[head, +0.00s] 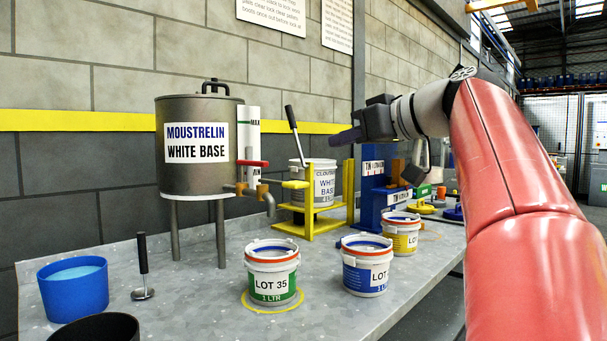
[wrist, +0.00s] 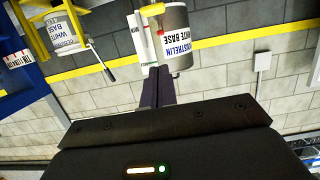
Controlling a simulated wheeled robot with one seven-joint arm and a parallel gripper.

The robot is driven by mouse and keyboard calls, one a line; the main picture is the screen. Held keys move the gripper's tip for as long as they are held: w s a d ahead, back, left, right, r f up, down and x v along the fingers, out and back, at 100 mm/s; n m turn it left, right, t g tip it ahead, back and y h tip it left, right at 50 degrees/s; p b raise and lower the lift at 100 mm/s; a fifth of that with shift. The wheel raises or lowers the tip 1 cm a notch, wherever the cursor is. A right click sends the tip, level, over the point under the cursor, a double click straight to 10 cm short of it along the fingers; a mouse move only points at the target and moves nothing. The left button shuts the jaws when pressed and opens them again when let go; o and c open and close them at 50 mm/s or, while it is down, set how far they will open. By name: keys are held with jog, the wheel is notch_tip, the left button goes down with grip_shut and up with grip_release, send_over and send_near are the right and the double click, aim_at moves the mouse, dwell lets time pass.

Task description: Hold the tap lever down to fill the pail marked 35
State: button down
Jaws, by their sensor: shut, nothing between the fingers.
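The pail marked LOT 35 (head: 272,282), white with a green band and an orange-red rim, stands upright inside a yellow ring on the bench. The grey tank (head: 190,180) labelled Moustrelin White Base stands on legs behind it; the wrist view also shows the tank (wrist: 182,42). The tap (head: 266,194) has a curved grey spout above and behind the pail.
A yellow press stand (head: 308,205) with a black-handled lever holds a white-base pail right of the tap, near my gripper. Blue-banded (head: 367,275) and yellow-banded (head: 401,238) pails stand right. A blue tub (head: 72,290) and a ladle (head: 143,275) are left.

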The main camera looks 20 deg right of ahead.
jog(key=shift+w, duration=0.1)
send_over(296, 182)
jog(key=s, duration=0.2)
jog(key=f, duration=0.2)
jog(key=shift+w+d+f, duration=0.15)
jog(key=shift+d+f, duration=0.2)
jog(key=shift+d, duration=0.05)
jog(key=f, duration=0.1)
jog(key=f+b, duration=0.1)
jog(key=shift+s+d+f, duration=0.1)
jog(key=shift+s+f, duration=0.1)
jog(key=shift+f, duration=0.7)
jog(key=shift+f+b, duration=0.1)
jog(key=shift+b, duration=0.2)
jog(key=f+b, duration=0.1)
jog(key=b, duration=0.1)
jog(key=shift+d+f+b, duration=0.1)
jog(key=shift+f+b, duration=0.1)
jog(key=shift+b, duration=0.1)
jog(key=f+t+y+b, duration=0.1)
jog(key=t+b, duration=0.1)
jog(key=b, duration=0.4)
jog(key=shift+s+f, duration=0.15)
jog(key=shift+f, duration=0.2)
